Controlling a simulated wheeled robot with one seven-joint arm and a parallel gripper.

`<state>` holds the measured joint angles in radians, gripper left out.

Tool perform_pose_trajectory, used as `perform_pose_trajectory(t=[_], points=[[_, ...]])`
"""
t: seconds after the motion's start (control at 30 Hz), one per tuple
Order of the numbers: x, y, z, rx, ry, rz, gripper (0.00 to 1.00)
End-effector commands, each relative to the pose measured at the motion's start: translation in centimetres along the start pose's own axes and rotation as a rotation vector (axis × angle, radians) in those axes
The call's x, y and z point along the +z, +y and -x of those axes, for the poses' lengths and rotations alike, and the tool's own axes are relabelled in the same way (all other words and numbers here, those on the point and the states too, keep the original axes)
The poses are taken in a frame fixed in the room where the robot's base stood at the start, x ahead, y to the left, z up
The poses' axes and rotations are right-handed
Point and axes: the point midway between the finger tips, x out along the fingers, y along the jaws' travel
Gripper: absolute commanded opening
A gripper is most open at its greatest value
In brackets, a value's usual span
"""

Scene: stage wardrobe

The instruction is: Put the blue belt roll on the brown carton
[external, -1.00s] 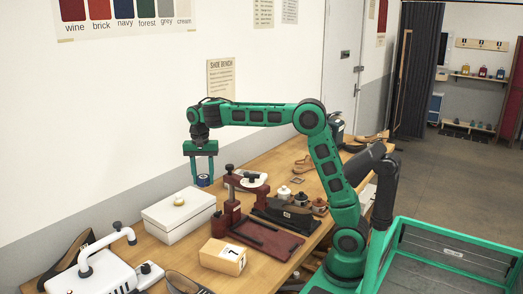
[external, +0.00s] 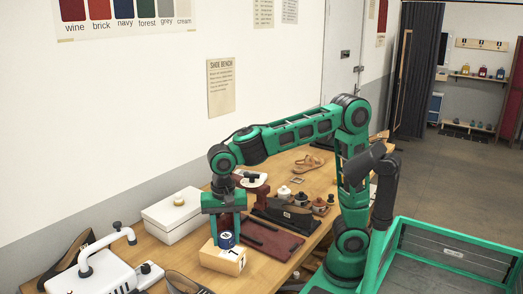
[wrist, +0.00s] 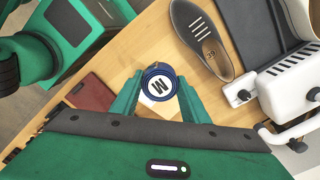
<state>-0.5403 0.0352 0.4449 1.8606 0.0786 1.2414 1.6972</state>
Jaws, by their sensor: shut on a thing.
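The blue belt roll (external: 226,240) is a small dark blue coil with a white label. In the wrist view the roll (wrist: 158,68) shows an "M" on its label. My gripper (external: 225,234) is shut on it, pointing down, with one finger on each side. The brown carton (external: 211,259) is a small light-brown box with a white label marked 1. The roll is right over the carton's top; I cannot tell whether it touches. In the wrist view the carton (wrist: 160,106) is mostly hidden below the roll and my gripper.
A white lidded box (external: 172,222) stands behind and left of the carton. A wine-red stand with a base plate (external: 283,243) is close on the right. A white machine (external: 92,275) and a dark shoe (external: 182,283) are at the front left.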

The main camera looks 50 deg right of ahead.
Motion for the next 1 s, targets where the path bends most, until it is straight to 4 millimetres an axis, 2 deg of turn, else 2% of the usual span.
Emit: perform_pose_trajectory(t=[0.13, 0.6, 0.77, 0.87, 1.0], points=[[-1.1, 0.1, -1.0, 0.002, 0.000, -0.001, 0.13], [-9.8, -1.1, -6.1, 0.001, 0.000, -0.001, 0.13], [-11.1, -1.2, -6.9, 0.002, 0.000, 0.001, 0.13], [-11.2, -1.3, -7.3, 0.001, 0.000, 0.002, 0.13], [-11.2, -1.2, -8.7, 0.003, 0.000, 0.002, 0.13]])
